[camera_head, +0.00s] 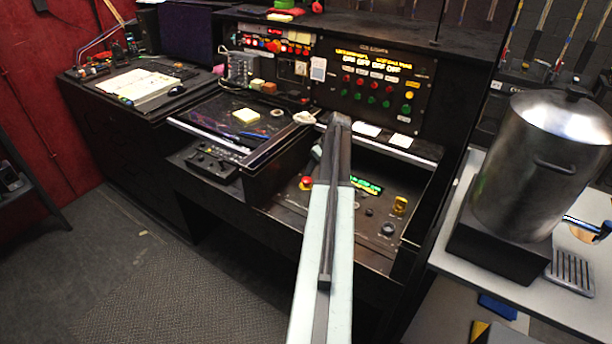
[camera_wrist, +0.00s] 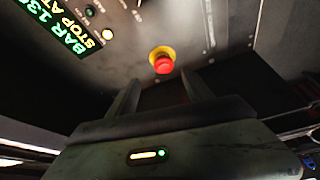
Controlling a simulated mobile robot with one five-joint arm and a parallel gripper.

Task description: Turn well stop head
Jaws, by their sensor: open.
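The stop head, a red mushroom button on a yellow collar (camera_wrist: 163,63), sits on the dark panel in the wrist view. It also shows in the head view as a small red button (camera_head: 306,182), left of my arm on the lower console panel. My gripper (camera_wrist: 160,88) is open in the wrist view, with its two dark fingers apart and nothing visible between them. The button appears just beyond the fingertips, roughly in line with the gap; I cannot see contact. In the head view my arm hides part of the panel and most of the gripper.
A lit display (camera_wrist: 72,25) with "BAR" and "STOP AT" text is left of the button. A steel pot (camera_head: 545,165) stands on the right-hand counter.

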